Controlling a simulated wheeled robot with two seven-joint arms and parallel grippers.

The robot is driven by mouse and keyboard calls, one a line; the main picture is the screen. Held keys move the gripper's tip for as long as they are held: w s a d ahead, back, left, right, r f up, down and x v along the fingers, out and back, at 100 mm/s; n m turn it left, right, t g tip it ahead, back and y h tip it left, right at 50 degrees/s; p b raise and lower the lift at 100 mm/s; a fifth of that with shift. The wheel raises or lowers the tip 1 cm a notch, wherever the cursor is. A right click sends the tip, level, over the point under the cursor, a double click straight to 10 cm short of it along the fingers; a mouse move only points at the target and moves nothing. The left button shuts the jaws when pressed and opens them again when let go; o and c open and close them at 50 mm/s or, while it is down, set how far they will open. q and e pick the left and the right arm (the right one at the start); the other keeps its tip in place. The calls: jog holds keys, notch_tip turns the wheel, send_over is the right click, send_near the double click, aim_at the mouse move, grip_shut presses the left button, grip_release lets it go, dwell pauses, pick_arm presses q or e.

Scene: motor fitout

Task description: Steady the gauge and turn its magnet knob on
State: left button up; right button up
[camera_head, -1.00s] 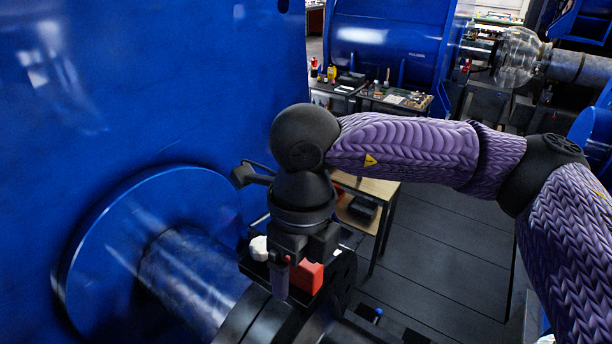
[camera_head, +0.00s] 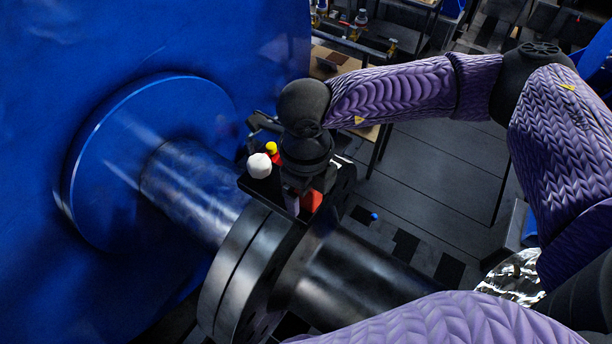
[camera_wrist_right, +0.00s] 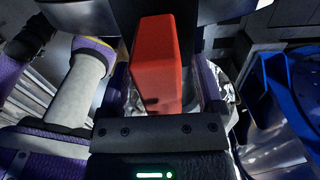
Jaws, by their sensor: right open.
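A red block (camera_head: 312,201) sits at the dark coupling on the shaft, just under my right gripper (camera_head: 299,196). In the right wrist view the red block (camera_wrist_right: 156,62) stands between the two fingers of my right gripper (camera_wrist_right: 160,85), which is open. I cannot tell whether either finger touches it. The block may be part of the gauge; no dial face or magnet knob can be made out. My right wrist covers much of this spot in the head view. My left gripper is not in view.
A thick shaft (camera_head: 205,192) runs from the blue housing (camera_head: 60,60) to a wide dark flange (camera_head: 240,268). A white round knob (camera_head: 259,165) and a yellow-topped item (camera_head: 271,148) are left of my wrist.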

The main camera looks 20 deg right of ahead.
jog(key=shift+w, duration=0.15)
jog(key=c, duration=0.3)
grip_shut()
dwell(0.7)
jog(key=shift+c, duration=1.4)
grip_release()
grip_shut()
